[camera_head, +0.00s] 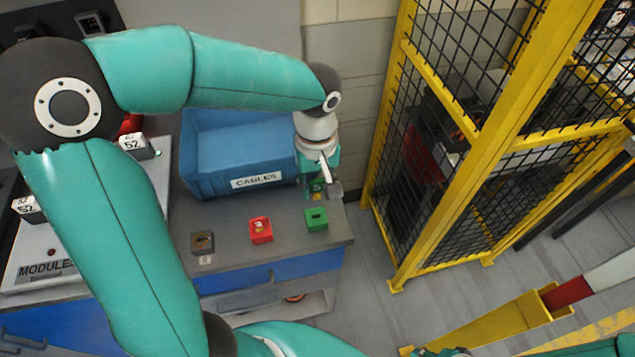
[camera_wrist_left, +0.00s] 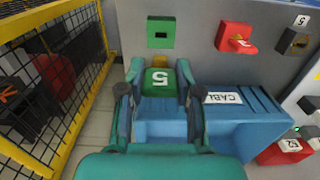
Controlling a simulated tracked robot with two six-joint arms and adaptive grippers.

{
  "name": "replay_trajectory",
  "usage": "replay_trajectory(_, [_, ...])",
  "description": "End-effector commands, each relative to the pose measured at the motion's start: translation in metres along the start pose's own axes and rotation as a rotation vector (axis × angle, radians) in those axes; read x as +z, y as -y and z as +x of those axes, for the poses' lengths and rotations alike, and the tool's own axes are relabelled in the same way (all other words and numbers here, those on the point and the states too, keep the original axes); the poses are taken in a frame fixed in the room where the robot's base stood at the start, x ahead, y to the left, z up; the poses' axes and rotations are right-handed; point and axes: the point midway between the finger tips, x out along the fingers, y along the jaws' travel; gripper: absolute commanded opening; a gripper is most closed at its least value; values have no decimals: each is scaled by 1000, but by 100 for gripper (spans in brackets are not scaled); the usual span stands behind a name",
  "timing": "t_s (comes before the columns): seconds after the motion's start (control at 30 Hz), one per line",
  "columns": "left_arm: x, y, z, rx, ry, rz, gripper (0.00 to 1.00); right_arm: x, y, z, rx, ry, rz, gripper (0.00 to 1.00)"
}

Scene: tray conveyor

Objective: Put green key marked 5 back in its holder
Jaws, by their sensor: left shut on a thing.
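The green key marked 5 (camera_wrist_left: 160,82) is between the fingers of my left gripper (camera_head: 322,187), which is shut on it. In the left wrist view the white 5 faces the camera, and a yellowish part shows at the key's far end. The green holder (camera_head: 316,219) sits on the grey table near its right corner, with a dark, empty-looking slot. It also shows in the left wrist view (camera_wrist_left: 161,32), just beyond the key and apart from it. My right gripper (camera_head: 441,352) is barely visible at the bottom edge; its jaws cannot be made out.
A red holder (camera_head: 260,230) and a dark holder (camera_head: 202,242) stand left of the green one. The blue CABLES bin (camera_head: 225,150) is behind them, close to my left gripper. A yellow mesh fence (camera_head: 432,190) stands right of the table.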

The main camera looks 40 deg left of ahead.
Motion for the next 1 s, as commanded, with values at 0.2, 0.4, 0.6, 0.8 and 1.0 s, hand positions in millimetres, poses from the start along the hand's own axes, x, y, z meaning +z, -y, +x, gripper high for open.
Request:
replay_trajectory(0.2, [0, 0, 16, 0, 0, 0, 0, 0, -5, 14, 0, 0, 0, 39])
replay_trajectory(0.4, [0, 0, 36, -1, 1, 0, 0, 0, -11, 30, 0, -1, 0, 39])
replay_trajectory(0.6, [0, 0, 52, -1, 1, 0, 0, -1, -16, 44, 0, -1, 0, 39])
replay_trajectory(0.8, [-1, 0, 58, 0, 0, 0, 0, -1, -18, 49, 0, -1, 0, 39])
replay_trajectory(1.0, [-1, 0, 58, 0, 0, -1, 0, -1, -18, 49, 0, -1, 0, 39])
